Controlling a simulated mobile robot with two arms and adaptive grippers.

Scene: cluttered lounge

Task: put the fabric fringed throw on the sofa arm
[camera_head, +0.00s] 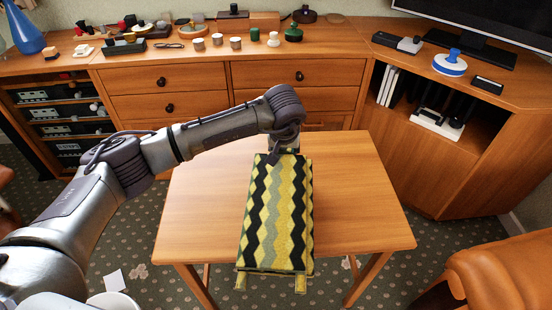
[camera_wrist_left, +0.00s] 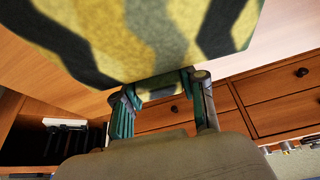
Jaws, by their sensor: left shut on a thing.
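The fringed throw (camera_head: 276,215) is a folded, flat bundle with yellow, black and grey-green zigzags. It lies over the wooden table in the head view, its near end with fringe tabs reaching past the front edge. I cannot tell whether it touches the tabletop. My left gripper (camera_head: 284,152) is shut on its far edge. In the left wrist view the throw (camera_wrist_left: 150,35) fills the top, its edge between the fingers (camera_wrist_left: 162,88). A rounded orange-brown leather piece (camera_head: 510,268), seemingly the sofa arm, shows at the lower right. My right gripper is not in view.
The table (camera_head: 365,215) is otherwise bare. A drawer cabinet (camera_head: 185,80) stands behind it, its top cluttered with jars, a blue vase (camera_head: 24,30) and a television (camera_head: 490,20). Patterned carpet (camera_head: 450,235) lies open between the table and the leather piece.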

